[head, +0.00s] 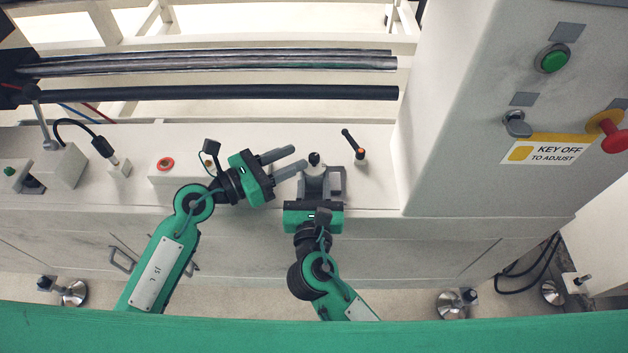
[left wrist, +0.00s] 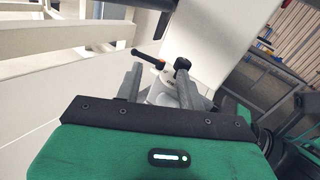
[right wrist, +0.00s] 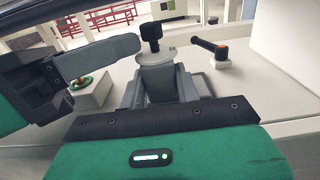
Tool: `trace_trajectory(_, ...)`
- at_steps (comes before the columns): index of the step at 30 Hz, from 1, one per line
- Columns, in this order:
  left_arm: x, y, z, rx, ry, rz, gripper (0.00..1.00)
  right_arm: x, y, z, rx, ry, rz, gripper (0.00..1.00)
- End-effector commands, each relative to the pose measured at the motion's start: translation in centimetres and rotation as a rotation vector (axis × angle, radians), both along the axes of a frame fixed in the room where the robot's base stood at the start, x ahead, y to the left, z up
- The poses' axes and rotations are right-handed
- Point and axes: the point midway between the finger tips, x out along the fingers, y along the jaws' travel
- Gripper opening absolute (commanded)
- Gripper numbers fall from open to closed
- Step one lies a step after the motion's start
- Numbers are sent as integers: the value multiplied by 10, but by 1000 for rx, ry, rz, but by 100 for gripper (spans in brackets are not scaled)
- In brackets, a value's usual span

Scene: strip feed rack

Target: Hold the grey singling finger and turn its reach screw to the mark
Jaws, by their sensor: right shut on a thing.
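The grey singling finger (head: 314,183) stands on the pale machine ledge, with a black-knobbed reach screw (head: 314,158) at its far end. My right gripper (head: 319,190) is shut on the singling finger; the right wrist view shows the grey body (right wrist: 158,84) between its fingers and the black knob (right wrist: 151,34) beyond. My left gripper (head: 296,157) is open and empty, its fingertips just left of the knob. In the left wrist view the knob (left wrist: 181,64) shows by the right fingertip.
A black lever with an orange end (head: 352,143) stands right of the screw. Dark rails (head: 220,93) run behind the ledge. A tall cabinet (head: 470,130) with a "KEY OFF TO ADJUST" label closes off the right.

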Motion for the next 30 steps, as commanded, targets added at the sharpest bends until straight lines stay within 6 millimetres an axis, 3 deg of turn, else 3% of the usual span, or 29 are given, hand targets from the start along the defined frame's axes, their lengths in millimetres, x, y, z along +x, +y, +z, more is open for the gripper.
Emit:
trace_trajectory(3,19,9,0,-24,42,-78,39,0,0,-2,-2,4,-1,11)
trace_trajectory(7,30,22,0,-17,50,-209,39,0,0,-2,-2,3,-1,11)
trace_trajectory(15,17,50,4,40,-79,-517,39,0,0,-2,-2,3,-1,11)
trace_trajectory(21,11,64,10,34,-148,-621,39,0,0,-2,-2,3,0,11)
trace_trajectory(26,8,58,12,31,-165,-642,39,0,0,-2,-2,3,0,11)
trace_trajectory(30,6,37,12,29,-163,-640,39,0,0,-2,-2,3,0,11)
